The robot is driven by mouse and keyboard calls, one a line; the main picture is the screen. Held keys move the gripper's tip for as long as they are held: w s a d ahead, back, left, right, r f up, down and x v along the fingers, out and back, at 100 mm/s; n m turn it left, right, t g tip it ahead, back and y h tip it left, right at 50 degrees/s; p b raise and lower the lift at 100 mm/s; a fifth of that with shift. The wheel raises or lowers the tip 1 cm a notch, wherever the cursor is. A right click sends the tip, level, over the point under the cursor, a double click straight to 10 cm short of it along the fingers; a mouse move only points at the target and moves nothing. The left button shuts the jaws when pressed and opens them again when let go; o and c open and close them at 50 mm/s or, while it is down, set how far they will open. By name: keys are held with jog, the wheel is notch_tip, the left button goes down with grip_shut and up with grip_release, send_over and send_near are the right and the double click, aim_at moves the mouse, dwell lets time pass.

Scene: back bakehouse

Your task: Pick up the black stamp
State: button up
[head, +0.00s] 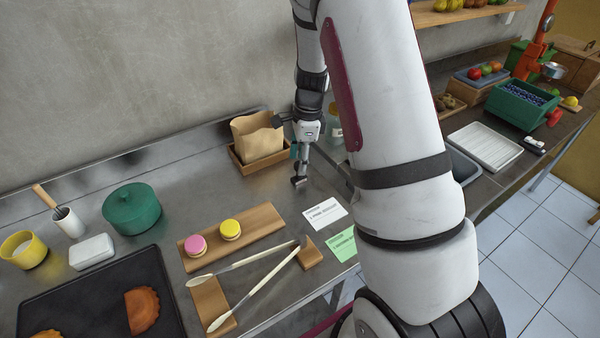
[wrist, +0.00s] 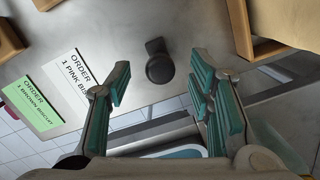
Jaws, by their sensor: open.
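The stamp is beyond the fingertips, roughly centred across the gap, and nothing is held. In the head view my gripper (head: 299,165) points down over the counter, in front of a paper bag. There, a dark shape at the fingertips cannot be clearly told apart as stamp or finger.
White (head: 325,213) and green (head: 342,244) order cards lie near the counter's front edge. A paper bag (head: 257,137) sits in a wooden tray behind. A wooden board (head: 262,222) with pink and yellow biscuits lies left, tongs (head: 255,284) in front. Counter around the stamp is clear.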

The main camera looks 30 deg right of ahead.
jog(key=shift+w+a+f, duration=0.1)
jog(key=shift+a+f, duration=0.05)
jog(key=shift+f, duration=0.9)
grip_shut()
jog(key=shift+r, duration=0.15)
jog(key=shift+r, duration=0.65)
notch_tip(320, 180, up, 2)
jog(key=shift+r+b, duration=0.1)
jog(key=shift+b, duration=0.25)
jog(key=s+a+r, duration=0.1)
jog(key=s+a, duration=0.3)
jog(key=s, duration=1.1)
jog(key=shift+s, duration=0.25)
jog(key=shift+r, duration=0.1)
